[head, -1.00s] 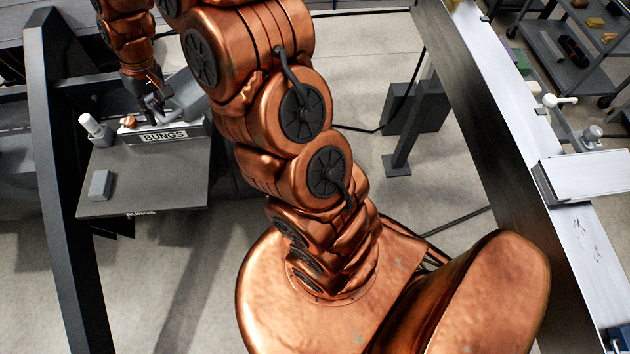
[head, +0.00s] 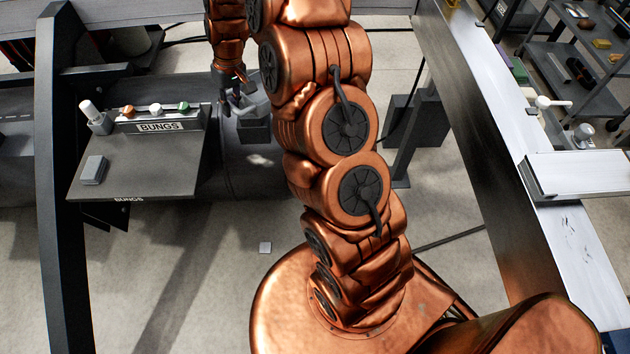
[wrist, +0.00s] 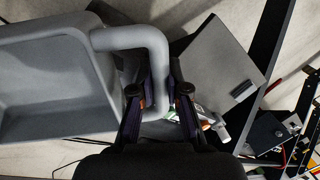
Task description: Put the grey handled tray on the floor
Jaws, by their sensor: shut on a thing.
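The grey handled tray shows large in the left of the wrist view (wrist: 50,85), with its open hollow and its looped handle (wrist: 140,40). My gripper (wrist: 165,92) is shut on that handle, one finger on each side of it. In the head view the tray (head: 255,128) hangs from my gripper (head: 234,102), just right of the bungs shelf and clear of it. The arm hides part of the tray's right side. Pale concrete floor (head: 225,285) shows in front of the shelf.
The grey bungs shelf (head: 135,175) carries a labelled rack (head: 160,122), a white-topped piece (head: 95,115) and a small grey block (head: 94,168). A dark upright beam (head: 55,220) stands at left. A small white square (head: 265,247) lies on otherwise clear floor.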

